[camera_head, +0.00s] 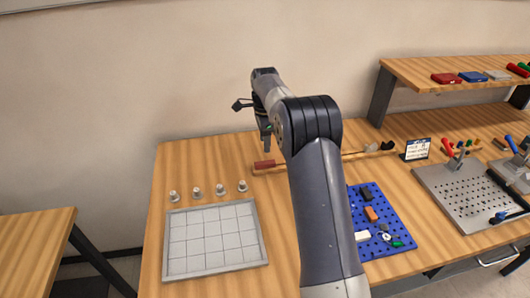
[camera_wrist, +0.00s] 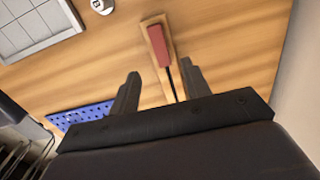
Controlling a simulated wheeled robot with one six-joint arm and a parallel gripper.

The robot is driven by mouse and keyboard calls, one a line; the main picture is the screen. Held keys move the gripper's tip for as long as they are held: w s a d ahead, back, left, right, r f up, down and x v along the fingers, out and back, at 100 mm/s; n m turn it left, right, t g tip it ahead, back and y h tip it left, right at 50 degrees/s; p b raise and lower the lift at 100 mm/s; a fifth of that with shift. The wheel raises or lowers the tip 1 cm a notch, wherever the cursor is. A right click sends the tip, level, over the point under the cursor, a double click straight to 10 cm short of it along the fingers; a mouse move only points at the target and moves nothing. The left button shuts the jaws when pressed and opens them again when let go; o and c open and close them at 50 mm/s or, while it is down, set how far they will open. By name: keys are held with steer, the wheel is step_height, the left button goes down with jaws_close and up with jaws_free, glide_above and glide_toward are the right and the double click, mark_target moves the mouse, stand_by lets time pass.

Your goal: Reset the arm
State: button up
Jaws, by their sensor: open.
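My gripper (camera_wrist: 161,90) is open in the wrist view, with its two dark fingers apart. A red-handled tool (camera_wrist: 158,45) on a wooden strip shows beyond the fingertips, in line with the gap between them. Nothing is seen held between the fingers. In the head view my arm rises from the bottom and bends over the table (camera_head: 185,152). My gripper (camera_head: 266,146) points down near the red handle (camera_head: 264,164), and whether it touches cannot be told. The arm hides part of the strip and of the blue pegboard.
A grey gridded tray (camera_head: 215,240) lies at the left, with several small metal pieces (camera_head: 197,191) behind it. The blue pegboard (camera_head: 398,222) holds small parts. A perforated metal plate (camera_head: 470,195) and a raised shelf (camera_head: 420,78) stand at the right. A wall is behind.

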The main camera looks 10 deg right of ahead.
mark_target(265, 163)
steer(key=shift+r, duration=0.8)
steer(key=shift+f, duration=0.1)
step_height(265, 163, down, 10)
steer(key=shift+f+p, duration=0.2)
steer(key=shift+p, duration=0.65)
steer(key=shift+r, duration=0.25)
steer(key=shift+f, duration=0.2)
